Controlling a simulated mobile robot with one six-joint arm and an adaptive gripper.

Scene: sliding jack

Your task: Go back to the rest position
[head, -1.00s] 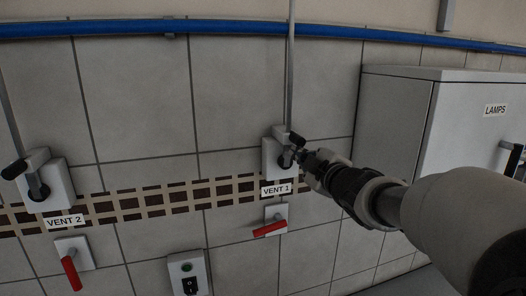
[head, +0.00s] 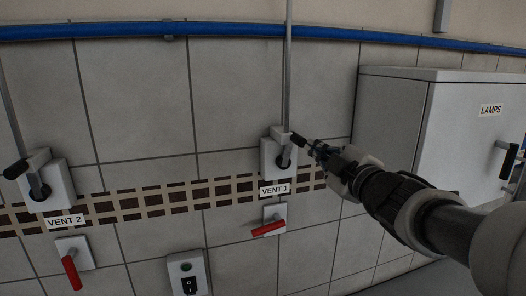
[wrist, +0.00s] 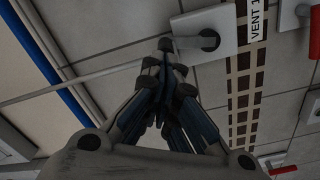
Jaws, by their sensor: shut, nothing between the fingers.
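My gripper (head: 312,146) is in front of the wall, just right of the VENT 1 jack (head: 270,158). Its fingers are shut and hold nothing. In the wrist view my gripper (wrist: 165,52) points at the wall, with its fingertips beside the black lever end of the VENT 1 jack (wrist: 222,24). Whether the fingertips touch the lever cannot be told. In the head view the black lever end (head: 297,139) shows at the right side of the white box. My arm reaches in from the lower right.
A red handle (head: 269,228) is under VENT 1. The VENT 2 jack (head: 46,187), another red handle (head: 72,272) and a switch box (head: 187,275) are to the left. A blue pipe (head: 230,29) runs above.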

